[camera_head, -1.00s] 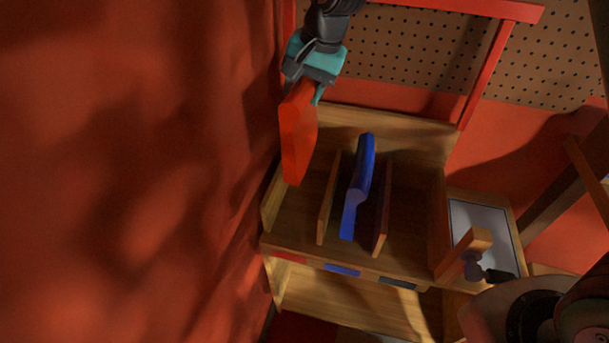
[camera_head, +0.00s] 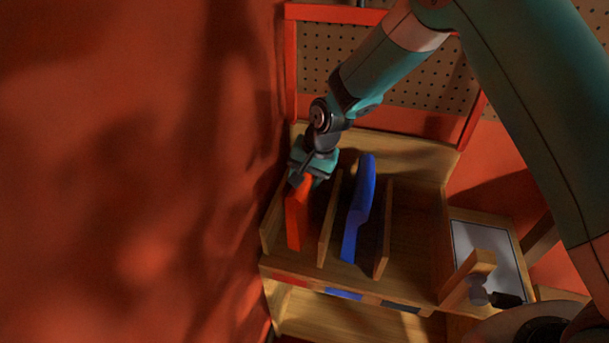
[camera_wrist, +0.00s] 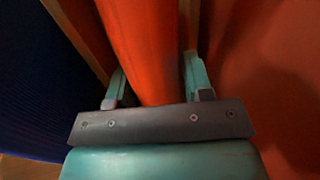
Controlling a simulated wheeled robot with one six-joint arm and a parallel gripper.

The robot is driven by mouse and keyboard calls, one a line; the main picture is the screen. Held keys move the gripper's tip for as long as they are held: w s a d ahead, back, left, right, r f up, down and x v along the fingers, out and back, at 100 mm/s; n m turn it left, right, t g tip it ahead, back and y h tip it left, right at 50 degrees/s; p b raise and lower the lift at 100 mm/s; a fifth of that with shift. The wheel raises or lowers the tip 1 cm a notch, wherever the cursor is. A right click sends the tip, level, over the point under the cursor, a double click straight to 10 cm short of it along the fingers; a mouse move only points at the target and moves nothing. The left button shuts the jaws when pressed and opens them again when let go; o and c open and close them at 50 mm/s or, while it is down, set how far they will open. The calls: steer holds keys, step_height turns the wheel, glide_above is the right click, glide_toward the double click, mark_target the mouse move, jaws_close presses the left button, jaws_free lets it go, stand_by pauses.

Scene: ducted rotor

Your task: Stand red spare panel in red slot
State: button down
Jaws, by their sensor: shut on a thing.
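The red spare panel (camera_head: 297,215) stands upright in the left bay of the wooden rack, above the red label (camera_head: 288,279) on its front edge. My gripper (camera_head: 305,182) is shut on the panel's upper back part. In the wrist view the red panel (camera_wrist: 142,45) runs between the two fingers of my gripper (camera_wrist: 158,80). The panel's lower edge is hidden, so I cannot tell whether it touches the rack floor.
A blue panel (camera_head: 358,205) stands in the middle bay between two wooden dividers (camera_head: 329,222). The right bay (camera_head: 415,225) is empty. A red wall (camera_head: 130,170) is close on the left. A tray (camera_head: 485,245) sits at the right.

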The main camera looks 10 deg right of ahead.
steer(key=shift+r, duration=0.1)
steer(key=c, duration=0.5)
jaws_free()
steer(key=v, duration=1.2)
steer(key=s+d+r+n, duration=0.1)
steer(key=s+r+n, duration=0.2)
steer(key=s, duration=0.6)
steer(key=s+d+r+n, duration=0.2)
steer(key=s+r+n, duration=0.2)
steer(key=s, duration=0.5)
steer(key=s+d+r+n+g+y, duration=0.1)
steer(key=s+r+n, duration=0.3)
steer(key=s, duration=0.6)
steer(key=shift+d+r, duration=0.3)
steer(key=shift+r, duration=0.25)
